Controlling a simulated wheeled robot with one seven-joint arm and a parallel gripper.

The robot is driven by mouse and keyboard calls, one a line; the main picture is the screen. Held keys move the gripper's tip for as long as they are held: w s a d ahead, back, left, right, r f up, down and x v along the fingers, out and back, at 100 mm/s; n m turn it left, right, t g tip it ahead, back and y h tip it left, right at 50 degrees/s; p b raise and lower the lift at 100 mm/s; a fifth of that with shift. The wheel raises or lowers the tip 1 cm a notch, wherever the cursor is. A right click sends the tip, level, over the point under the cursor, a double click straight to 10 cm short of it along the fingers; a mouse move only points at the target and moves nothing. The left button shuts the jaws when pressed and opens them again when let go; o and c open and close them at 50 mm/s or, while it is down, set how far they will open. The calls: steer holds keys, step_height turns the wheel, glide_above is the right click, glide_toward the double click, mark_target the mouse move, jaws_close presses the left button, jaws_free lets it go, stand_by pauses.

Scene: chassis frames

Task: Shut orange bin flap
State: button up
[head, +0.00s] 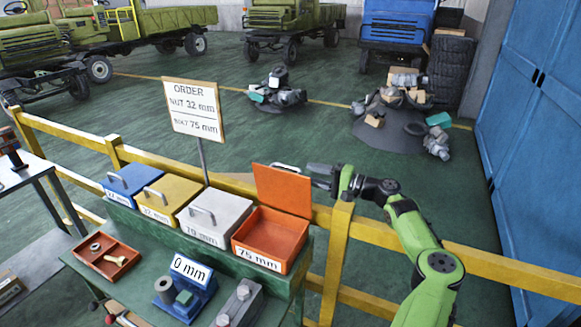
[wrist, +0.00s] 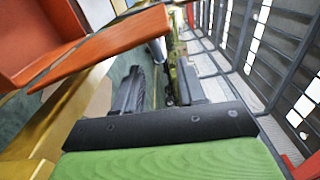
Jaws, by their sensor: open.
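The orange bin (head: 262,244), labelled 75 mm, stands at the right end of the row of bins on the green bench. Its orange flap (head: 283,190) stands raised at the back, so the bin's inside shows, and it looks empty. A grey handle shows at the flap's top edge. My gripper (head: 310,172) is just right of the flap's upper part, behind or beside it. In the wrist view, the flap (wrist: 100,48) slants across the upper left and the open jaws (wrist: 163,85) point past its edge. I cannot tell whether they touch it.
Blue (head: 131,182), yellow (head: 168,198) and grey (head: 215,217) bins stand left of it with lids down. A sign (head: 192,111) rises behind them. A yellow rail (head: 400,238) runs behind the bench, below my arm. A red tray (head: 106,256) and a blue gauge (head: 186,287) stand in front.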

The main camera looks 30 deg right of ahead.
mark_target(292, 168)
steer(key=x, duration=0.7)
steer(key=shift+w+a+r+p, duration=0.15)
steer(key=shift+a+p, duration=0.1)
steer(key=shift+p, duration=0.15)
steer(key=shift+w+a, duration=0.1)
steer(key=shift+w, duration=0.3)
jaws_close()
